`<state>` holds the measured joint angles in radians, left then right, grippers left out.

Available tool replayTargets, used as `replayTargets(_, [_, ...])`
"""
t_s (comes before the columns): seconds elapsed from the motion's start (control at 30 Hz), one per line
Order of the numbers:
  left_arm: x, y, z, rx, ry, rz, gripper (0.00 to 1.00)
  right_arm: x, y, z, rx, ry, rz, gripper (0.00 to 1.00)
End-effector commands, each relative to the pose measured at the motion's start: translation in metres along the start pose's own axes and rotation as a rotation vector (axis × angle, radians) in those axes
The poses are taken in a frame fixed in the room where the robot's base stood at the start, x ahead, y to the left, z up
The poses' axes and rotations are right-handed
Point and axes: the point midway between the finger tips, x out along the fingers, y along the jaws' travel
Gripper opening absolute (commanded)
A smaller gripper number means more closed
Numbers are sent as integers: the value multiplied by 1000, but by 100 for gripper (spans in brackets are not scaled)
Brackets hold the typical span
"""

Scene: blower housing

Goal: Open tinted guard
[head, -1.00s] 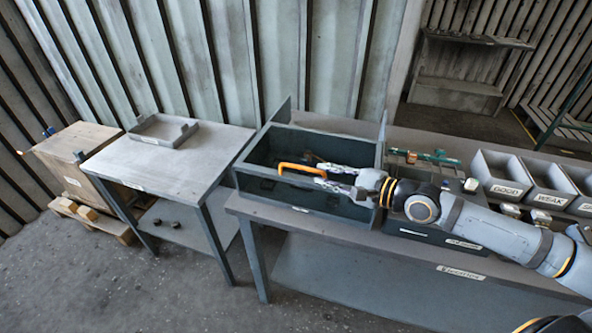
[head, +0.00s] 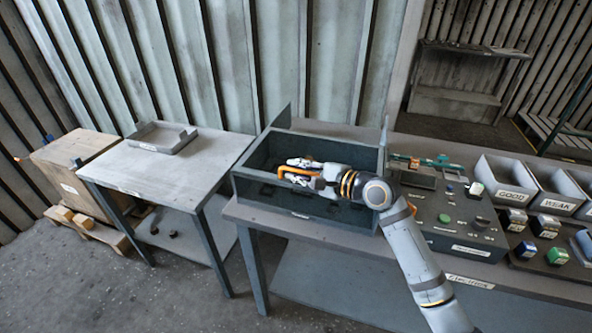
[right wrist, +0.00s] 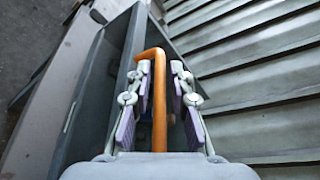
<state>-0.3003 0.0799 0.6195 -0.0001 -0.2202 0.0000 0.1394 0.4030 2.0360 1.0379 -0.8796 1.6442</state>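A dark grey-green box (head: 300,205) stands on the left part of the long bench, with a dark, shadowed interior. I cannot clearly tell the tinted guard's edges from the box. In the right wrist view the handle (right wrist: 159,100) runs between the two fingers of my right gripper (right wrist: 160,72). My left gripper is not in view.
A control panel (head: 455,235) with a green button sits right of the box. Grey bins (head: 508,180) labelled GOOD and WEAK stand farther right. A side table (head: 160,175) with a shallow tray (head: 162,138) and a wooden crate (head: 75,165) are at left.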

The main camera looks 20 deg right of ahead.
Motion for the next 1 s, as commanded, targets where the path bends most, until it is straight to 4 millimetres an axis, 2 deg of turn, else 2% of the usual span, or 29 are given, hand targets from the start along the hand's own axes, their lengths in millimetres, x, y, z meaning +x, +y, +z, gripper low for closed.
replayTargets(0.37, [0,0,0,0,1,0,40,5,1,0,0,-1,2,19])
replayTargets(0.5, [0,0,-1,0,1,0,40,5,1,0,0,-1,2,0])
replayTargets(1.0, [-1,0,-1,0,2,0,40,6,-1,-2,0,0,3,0])
